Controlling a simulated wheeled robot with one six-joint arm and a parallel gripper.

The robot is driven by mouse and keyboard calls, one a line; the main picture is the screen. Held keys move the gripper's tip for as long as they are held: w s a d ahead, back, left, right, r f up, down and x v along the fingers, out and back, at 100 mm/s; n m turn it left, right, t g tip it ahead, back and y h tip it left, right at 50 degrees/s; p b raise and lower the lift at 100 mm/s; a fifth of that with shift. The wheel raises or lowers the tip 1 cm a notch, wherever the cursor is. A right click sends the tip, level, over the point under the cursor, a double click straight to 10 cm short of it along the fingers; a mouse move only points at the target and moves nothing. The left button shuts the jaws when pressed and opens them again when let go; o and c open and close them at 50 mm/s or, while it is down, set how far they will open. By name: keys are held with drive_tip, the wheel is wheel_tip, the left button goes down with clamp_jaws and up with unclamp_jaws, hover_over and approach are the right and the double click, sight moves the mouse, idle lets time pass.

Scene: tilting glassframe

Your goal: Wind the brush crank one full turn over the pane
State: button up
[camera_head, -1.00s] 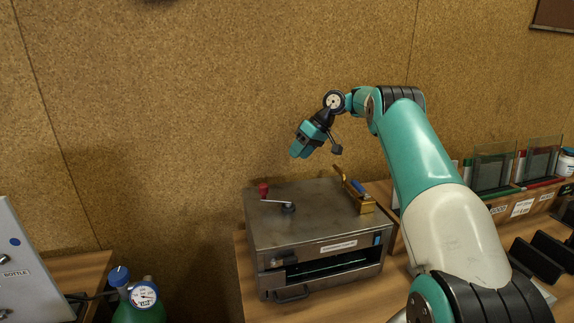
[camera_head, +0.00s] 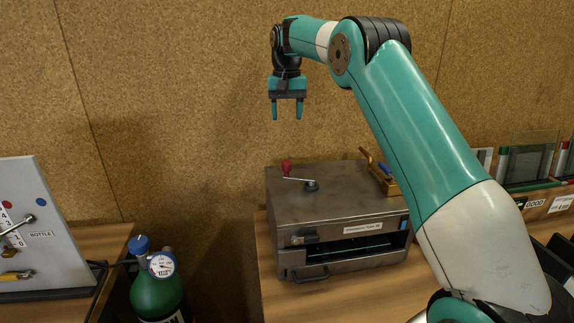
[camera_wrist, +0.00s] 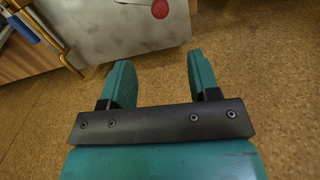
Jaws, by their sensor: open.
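The brush crank (camera_head: 299,181) sits on top of a grey metal box (camera_head: 345,202). Its arm runs left from a dark hub to an upright red knob (camera_head: 286,167). The red knob also shows at the top of the wrist view (camera_wrist: 160,8). My gripper (camera_head: 287,118) is open and empty, with its fingers pointing down. It is above the knob in the head view and apart from it. A pane edge (camera_head: 350,247) shows faintly in the box's front slot; the rest of the pane is hidden inside.
A brass bracket with a blue-handled part (camera_head: 383,172) stands at the box's right rear. A green gas bottle (camera_head: 158,295) with a gauge is at the left, beside a white panel (camera_head: 40,230). Framed glass panes (camera_head: 530,155) stand at the right.

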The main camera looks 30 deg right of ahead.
sight(287, 161)
wheel_tip(287, 161, down, 15)
drive_tip(key=p, duration=0.3)
drive_tip(key=shift+f, duration=0.2)
clamp_jaws()
